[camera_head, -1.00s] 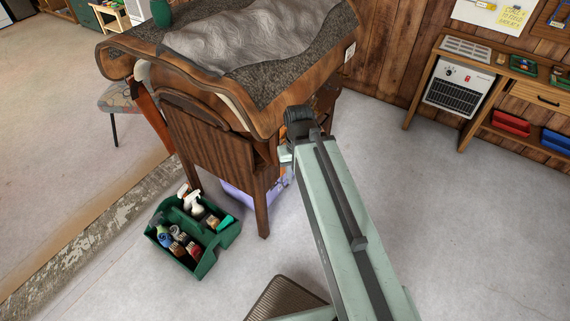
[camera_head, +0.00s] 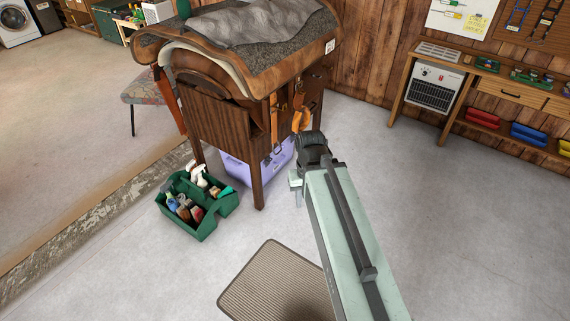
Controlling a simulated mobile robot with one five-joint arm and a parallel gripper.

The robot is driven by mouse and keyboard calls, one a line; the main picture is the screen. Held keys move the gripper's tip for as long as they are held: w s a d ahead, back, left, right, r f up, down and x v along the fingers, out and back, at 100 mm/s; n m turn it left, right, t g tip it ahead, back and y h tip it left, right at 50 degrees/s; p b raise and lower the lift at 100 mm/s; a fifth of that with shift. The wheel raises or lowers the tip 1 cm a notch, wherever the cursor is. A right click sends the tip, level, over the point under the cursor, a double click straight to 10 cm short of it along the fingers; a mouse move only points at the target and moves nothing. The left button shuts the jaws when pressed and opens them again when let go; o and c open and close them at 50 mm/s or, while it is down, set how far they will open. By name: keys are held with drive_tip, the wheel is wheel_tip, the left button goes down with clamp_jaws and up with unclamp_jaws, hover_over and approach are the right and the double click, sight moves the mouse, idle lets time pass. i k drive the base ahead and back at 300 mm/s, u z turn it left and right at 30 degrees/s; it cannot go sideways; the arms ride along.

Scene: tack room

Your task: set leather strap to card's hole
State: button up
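Orange-brown leather straps (camera_head: 300,118) hang with metal buckles below the right side of a saddle on a dark wooden stand (camera_head: 222,118). Their holes are too small to make out. A small white card (camera_head: 330,46) with dark marks, too small to read, is at the right edge of the saddle. My gripper (camera_head: 296,186) is at the far end of my pale green arm, in front of and below the straps in the picture. My wrist hides most of it, so its fingers' opening does not show. I see no strap in it.
A green caddy of bottles (camera_head: 205,222) stands by the stand's front leg. A lilac bin (camera_head: 238,172) is underneath. A ribbed mat (camera_head: 262,282) lies on the floor. A workbench (camera_head: 440,88) with a heater stands at the right wall. The floor between is clear.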

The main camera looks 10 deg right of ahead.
sight(276, 120)
drive_tip(key=u, duration=0.4)
drive_tip(key=i, duration=0.8)
drive_tip(key=u, duration=0.55)
drive_tip(key=i, duration=0.5)
drive_tip(key=u, duration=0.15)
